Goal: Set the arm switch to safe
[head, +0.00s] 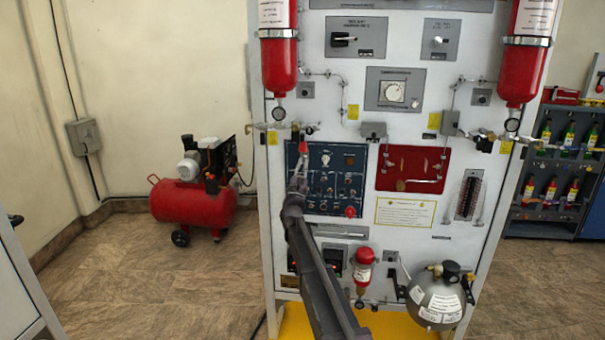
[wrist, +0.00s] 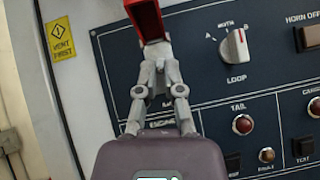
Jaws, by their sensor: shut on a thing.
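A red switch cover (wrist: 146,18) stands out at the upper left of the dark blue control panel (wrist: 205,75) in the wrist view. The red cover also shows in the head view (head: 303,147). My gripper (wrist: 158,50) is shut, with its fingertips together at the lower end of the red cover. In the head view my gripper (head: 300,158) reaches up to the panel's upper left part. The switch lever and its label are hidden behind my fingers and the cover, so I cannot tell its position.
Right of my fingers are a white rotary knob (wrist: 236,48) marked LOOP, a HORN OFF button (wrist: 308,37) and a red TAIL lamp (wrist: 242,124). Two red cylinders flank the panel above. A red compressor (head: 194,200) stands on the floor at left.

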